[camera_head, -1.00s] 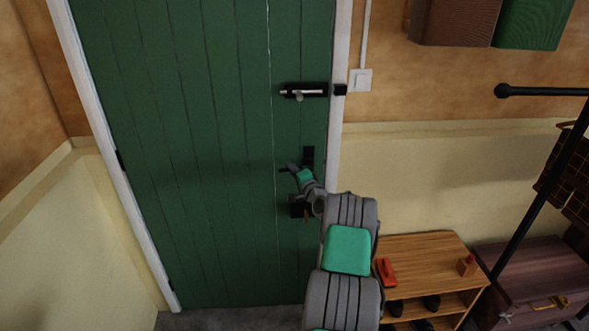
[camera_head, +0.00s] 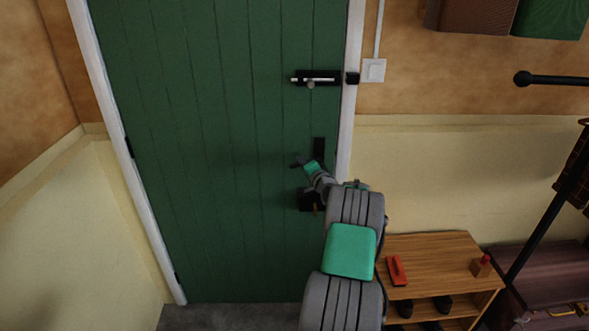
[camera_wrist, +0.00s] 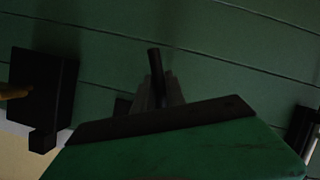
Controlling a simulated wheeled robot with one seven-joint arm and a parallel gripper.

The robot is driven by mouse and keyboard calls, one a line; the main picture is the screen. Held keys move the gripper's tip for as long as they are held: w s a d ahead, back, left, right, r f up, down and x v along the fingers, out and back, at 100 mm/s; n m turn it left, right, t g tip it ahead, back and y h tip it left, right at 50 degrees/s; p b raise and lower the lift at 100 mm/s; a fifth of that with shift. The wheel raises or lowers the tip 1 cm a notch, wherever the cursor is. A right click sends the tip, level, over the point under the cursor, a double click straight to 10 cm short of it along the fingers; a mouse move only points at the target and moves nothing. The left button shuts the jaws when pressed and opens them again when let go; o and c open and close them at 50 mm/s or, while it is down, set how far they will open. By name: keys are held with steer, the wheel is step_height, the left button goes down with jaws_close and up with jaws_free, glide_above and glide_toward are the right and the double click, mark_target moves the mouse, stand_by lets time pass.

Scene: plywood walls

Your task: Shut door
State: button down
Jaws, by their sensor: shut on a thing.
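The green plank door (camera_head: 215,170) fills the white frame, and its right edge looks in line with the right jamb (camera_head: 354,60). I cannot tell whether a thin gap is left. My gripper (camera_head: 306,165) is at the dark lever handle (camera_head: 296,160), just left of the black handle plate (camera_head: 319,147). In the wrist view my gripper (camera_wrist: 158,85) is shut on the dark handle bar (camera_wrist: 154,60), which sticks out between the fingers. The wrist housing hides the rest of the handle.
A sliding bolt (camera_head: 318,78) sits above the handle, drawn left, apart from its keeper (camera_head: 352,78). A lock box (camera_head: 307,200) with a brass key (camera_wrist: 14,94) is below. A wooden shoe rack (camera_head: 430,256) stands right of the door. A black rail (camera_head: 555,79) is farther right.

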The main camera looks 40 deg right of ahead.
steer(key=shift+s+d+f+n+g+h+b, duration=0.15)
steer(key=shift+f+n+g+b, duration=0.55)
steer(key=shift+b, duration=0.75)
steer(key=shift+s+d+f+n+g+h+b, duration=0.2)
steer(key=shift+f+n+b, duration=0.3)
steer(key=shift+n+b, duration=0.7)
steer(key=shift+b, duration=0.3)
steer(key=shift+w+a, duration=0.1)
